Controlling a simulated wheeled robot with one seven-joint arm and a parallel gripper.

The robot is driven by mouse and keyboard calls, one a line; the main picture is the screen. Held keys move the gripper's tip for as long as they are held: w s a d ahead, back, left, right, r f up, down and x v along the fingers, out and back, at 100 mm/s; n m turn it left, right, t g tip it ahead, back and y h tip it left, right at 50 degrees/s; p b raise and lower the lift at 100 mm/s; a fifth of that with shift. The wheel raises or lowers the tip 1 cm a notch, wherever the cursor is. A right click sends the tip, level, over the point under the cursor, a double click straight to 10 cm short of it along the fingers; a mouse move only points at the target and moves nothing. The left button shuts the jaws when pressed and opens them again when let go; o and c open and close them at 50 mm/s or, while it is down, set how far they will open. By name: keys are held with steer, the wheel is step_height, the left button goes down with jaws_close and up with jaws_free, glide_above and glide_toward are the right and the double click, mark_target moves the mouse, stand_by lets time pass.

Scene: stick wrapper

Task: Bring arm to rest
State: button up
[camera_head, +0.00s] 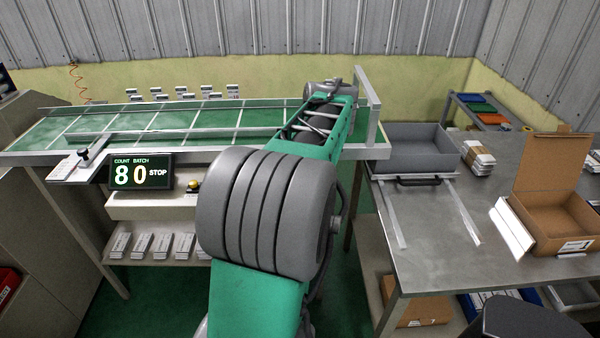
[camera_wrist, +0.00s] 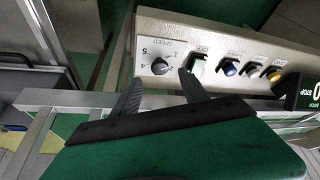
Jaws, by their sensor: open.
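My arm is the green and grey shape reaching from the bottom middle of the head view up to the right end of the conveyor. My gripper (camera_wrist: 158,92) shows in the wrist view as two dark fingers spread apart, with nothing between them. A control panel (camera_wrist: 215,45) with a speed knob (camera_wrist: 160,66) and several buttons lies beyond the fingertips in that view. I cannot tell how far the fingertips are from the panel. In the head view I cannot make out the fingers.
The green conveyor (camera_head: 60,130) runs across the back left. Its display (camera_head: 140,172) reads 80 and STOP. At right, a metal table (camera_head: 430,265) holds a grey tray (camera_head: 410,140), an open cardboard box (camera_head: 550,215) and white packs (camera_head: 480,160). White packs also lie on a shelf below the conveyor.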

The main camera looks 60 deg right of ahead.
steer(key=v, duration=0.3)
